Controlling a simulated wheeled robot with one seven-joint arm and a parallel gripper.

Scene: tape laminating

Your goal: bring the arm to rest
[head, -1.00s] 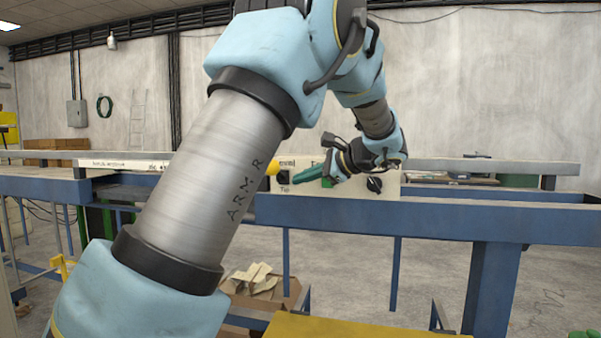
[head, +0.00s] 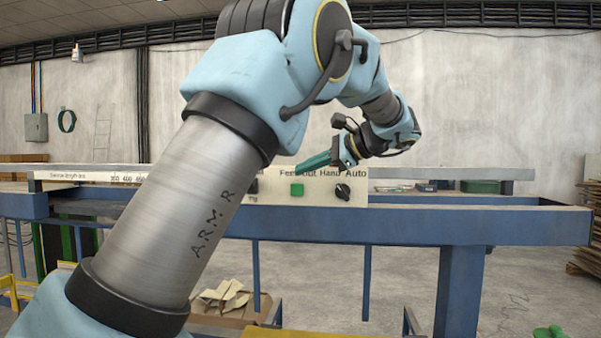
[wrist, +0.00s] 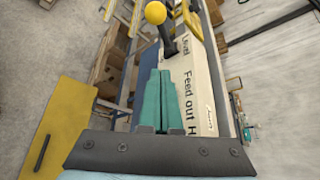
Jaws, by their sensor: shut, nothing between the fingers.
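My gripper (head: 312,163) has teal fingers that lie together with nothing between them. In the head view it is at the top edge of the cream control panel (head: 320,199), partly in front of the "Feed out" and "Hand Auto" labels. The fingers (wrist: 161,85) point up the picture in the wrist view, beside the panel face. The panel bears a green button (head: 297,190) and a black rotary switch (head: 343,191). A lever with a yellow ball (wrist: 155,13) stands beyond the fingertips in the wrist view; my arm hides it in the head view.
A blue steel frame (head: 420,228) runs across under the panel. A pale rail with a printed scale (head: 105,178) lies at the left. A carton (head: 228,303) with scraps sits low beneath the frame. Open air lies above the frame at the right.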

